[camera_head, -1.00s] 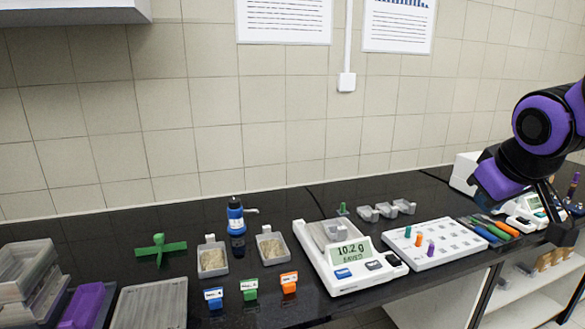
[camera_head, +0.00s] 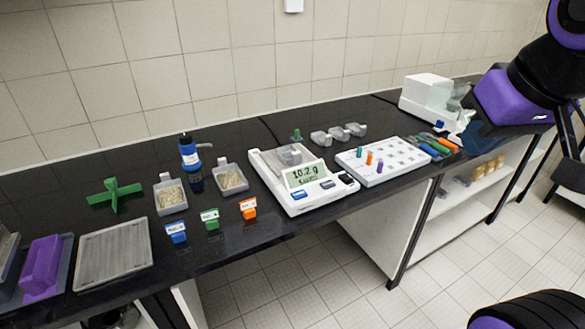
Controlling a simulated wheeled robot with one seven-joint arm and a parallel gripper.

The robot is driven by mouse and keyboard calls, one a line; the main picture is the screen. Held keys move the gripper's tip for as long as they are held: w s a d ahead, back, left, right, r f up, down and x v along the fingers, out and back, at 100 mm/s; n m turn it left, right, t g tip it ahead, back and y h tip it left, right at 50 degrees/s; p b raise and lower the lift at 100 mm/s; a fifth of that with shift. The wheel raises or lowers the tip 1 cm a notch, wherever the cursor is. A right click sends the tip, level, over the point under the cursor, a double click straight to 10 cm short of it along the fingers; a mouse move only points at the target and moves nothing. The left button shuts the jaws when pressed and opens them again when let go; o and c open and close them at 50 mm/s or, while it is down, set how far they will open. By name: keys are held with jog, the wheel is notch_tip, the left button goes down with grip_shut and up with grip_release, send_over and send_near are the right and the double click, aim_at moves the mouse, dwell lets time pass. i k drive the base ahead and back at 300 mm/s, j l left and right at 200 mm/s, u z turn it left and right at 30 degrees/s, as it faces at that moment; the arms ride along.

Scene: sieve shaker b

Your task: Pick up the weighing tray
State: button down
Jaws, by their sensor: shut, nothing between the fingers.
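A small grey weighing tray (camera_head: 290,155) sits on the pan of the white scale (camera_head: 300,197), whose display reads 10.2 g. Two similar trays with sandy grains, a left one (camera_head: 170,210) and a right one (camera_head: 231,180), stand to the left of the scale. Several small empty grey trays (camera_head: 338,134) stand behind and to the right of the scale. My gripper (camera_head: 569,174) is at the right edge, partly cut off, shut and empty, well away from the trays.
A white rack (camera_head: 400,152) with coloured pegs stands right of the scale, with coloured tools (camera_head: 436,147) beyond it. Blue, green and orange labelled blocks (camera_head: 211,220) stand near the front edge.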

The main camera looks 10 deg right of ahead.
aim_at(289, 155)
jog(key=i+l, duration=0.3)
jog(key=i, duration=0.2)
jog(key=i+l, duration=0.3)
jog(key=i, duration=0.25)
jog(key=j+u, duration=0.05)
